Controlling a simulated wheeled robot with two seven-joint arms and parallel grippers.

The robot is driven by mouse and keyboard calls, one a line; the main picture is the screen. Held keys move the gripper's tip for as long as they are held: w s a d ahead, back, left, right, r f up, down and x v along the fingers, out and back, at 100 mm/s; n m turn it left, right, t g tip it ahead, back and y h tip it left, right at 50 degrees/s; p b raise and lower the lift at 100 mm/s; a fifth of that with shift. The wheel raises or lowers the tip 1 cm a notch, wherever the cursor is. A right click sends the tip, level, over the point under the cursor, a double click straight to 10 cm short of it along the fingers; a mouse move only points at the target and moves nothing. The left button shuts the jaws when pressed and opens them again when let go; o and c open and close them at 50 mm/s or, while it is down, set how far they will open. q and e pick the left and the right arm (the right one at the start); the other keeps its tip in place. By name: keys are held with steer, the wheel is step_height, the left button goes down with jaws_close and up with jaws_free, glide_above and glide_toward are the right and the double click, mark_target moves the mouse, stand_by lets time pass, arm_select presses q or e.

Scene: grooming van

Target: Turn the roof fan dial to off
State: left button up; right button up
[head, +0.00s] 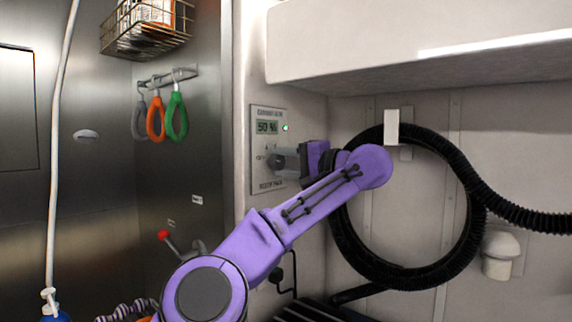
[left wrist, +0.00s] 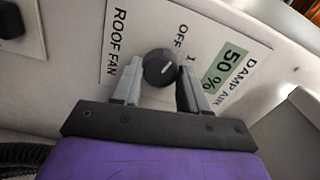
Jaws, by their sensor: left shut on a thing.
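The roof fan panel (head: 267,125) is a pale plate on the wall. It has a small display reading 50 %, a green light beside it and the words ROOF FAN at the bottom. In the left wrist view the panel (left wrist: 222,38) shows DAMP AIR, 50 %, OFF and a 1. The black round dial (left wrist: 160,68) with a white mark sits between the fingers of my left gripper (left wrist: 158,88), which is shut on it. In the head view my left gripper (head: 283,160) reaches the panel from the right and hides the dial. My right gripper is not in view.
A coiled black hose (head: 342,232) hangs on the wall right of the panel, behind my arm. A white overhead cabinet (head: 420,55) juts out above. Coloured loops (head: 155,118) hang on a rail at left, below a wire basket (head: 147,35).

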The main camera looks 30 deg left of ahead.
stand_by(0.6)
arm_select(q)
steer(key=o, duration=1.1)
steer(key=shift+c, duration=0.2)
steer(key=d, duration=1)
steer(key=shift+s+d+p, duration=0.3)
steer(key=shift+s, duration=0.1)
